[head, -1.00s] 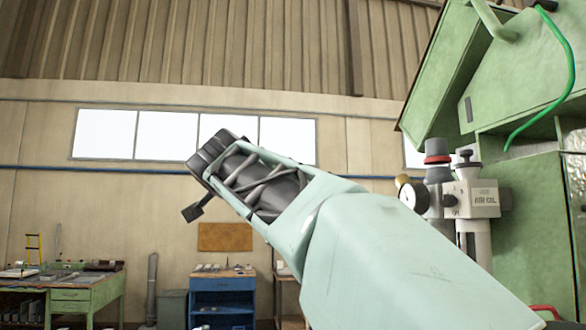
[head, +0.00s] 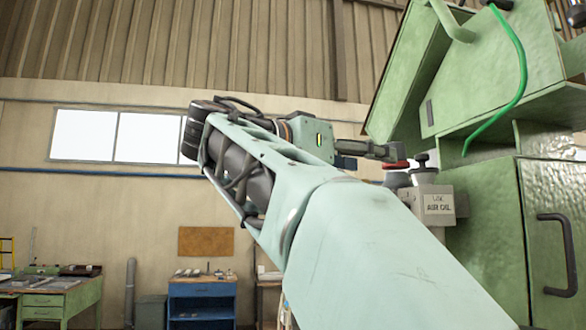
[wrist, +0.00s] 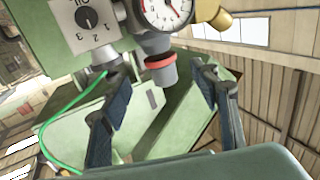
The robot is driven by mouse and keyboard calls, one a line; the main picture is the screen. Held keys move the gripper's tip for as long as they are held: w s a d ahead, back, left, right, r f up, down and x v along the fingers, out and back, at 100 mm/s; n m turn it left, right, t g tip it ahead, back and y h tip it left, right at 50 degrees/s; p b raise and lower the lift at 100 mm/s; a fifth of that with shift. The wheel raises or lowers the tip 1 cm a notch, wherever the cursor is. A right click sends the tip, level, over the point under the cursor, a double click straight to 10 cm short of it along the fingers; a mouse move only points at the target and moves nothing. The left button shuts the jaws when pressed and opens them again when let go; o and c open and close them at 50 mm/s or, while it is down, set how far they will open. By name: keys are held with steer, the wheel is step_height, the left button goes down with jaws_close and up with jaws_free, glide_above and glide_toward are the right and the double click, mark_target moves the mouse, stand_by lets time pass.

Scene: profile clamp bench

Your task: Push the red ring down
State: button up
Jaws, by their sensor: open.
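The red ring (head: 396,165) sits around the grey knob of the air regulator, beside the green machine. In the head view my gripper (head: 378,151) reaches in from the left, its tip right at the ring and hiding part of the knob. In the wrist view the ring (wrist: 160,62) shows between the two dark fingers of my open gripper (wrist: 164,76). Gaps show between the ring and the finger on each side. I cannot tell whether anything touches it.
A pressure gauge (wrist: 168,10), a numbered dial (wrist: 88,18) and a brass fitting (wrist: 214,16) are close to the fingers. The green machine housing (head: 484,231) stands to the right, with a green hose (head: 520,75). Benches stand far back left.

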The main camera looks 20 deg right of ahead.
mark_target(388, 165)
steer(key=p+x, duration=0.1)
steer(key=x, duration=0.8)
steer(key=shift+w+d, duration=0.1)
steer(key=shift+d, duration=0.1)
steer(key=shift+f, duration=0.1)
jaws_close()
